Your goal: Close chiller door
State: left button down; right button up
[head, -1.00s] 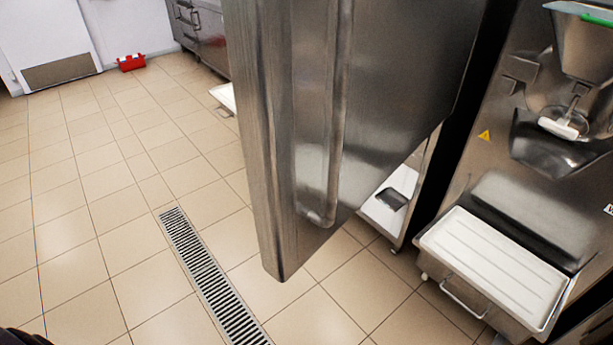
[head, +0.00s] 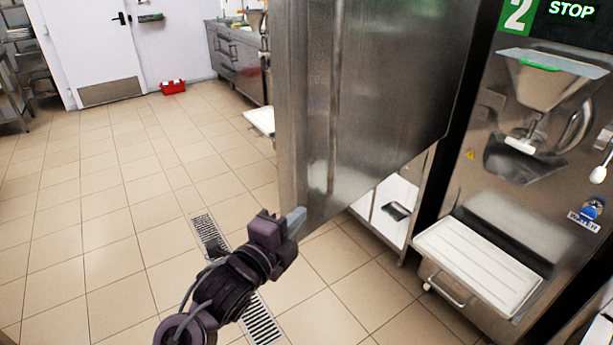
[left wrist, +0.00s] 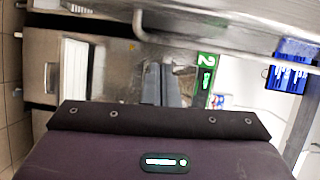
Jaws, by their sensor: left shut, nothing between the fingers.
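The chiller door (head: 375,95) is a tall stainless steel panel that stands open in the middle of the head view. Its free edge faces left, and a long vertical handle runs down its face. My left gripper (head: 297,220) is shut and empty, with its fingertips at the lower left corner of the door; I cannot tell if they touch it. In the left wrist view the shut fingers (left wrist: 173,85) point toward steel surfaces, and the door (left wrist: 200,35) with its handle spans the upper part. My right gripper is out of view.
A batch freezer (head: 540,140) with a white-topped tray (head: 480,263) stands to the right of the door. A floor drain (head: 205,232) runs beneath my left arm. The tiled floor at left is clear.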

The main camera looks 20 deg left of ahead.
aim_at(309, 173)
pick_arm(q)
jog(key=shift+m, duration=0.4)
jog(key=w+r+p, duration=0.1)
jog(key=w, duration=0.2)
jog(key=w+r+p, duration=0.1)
jog(key=w+p, duration=0.1)
jog(key=w, duration=0.2)
jog(key=w+r+p, duration=0.1)
jog(key=w+p, duration=0.1)
jog(key=w, duration=0.1)
jog(key=shift+w+d+r, duration=0.15)
jog(key=shift+w+r, duration=0.1)
jog(key=shift+w+a+f+p, duration=0.1)
jog(key=shift+w+a+p, duration=0.05)
jog(key=shift+a+p, duration=0.35)
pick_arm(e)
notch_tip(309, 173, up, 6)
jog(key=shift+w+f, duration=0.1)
pick_arm(q)
jog(key=shift+a, duration=0.1)
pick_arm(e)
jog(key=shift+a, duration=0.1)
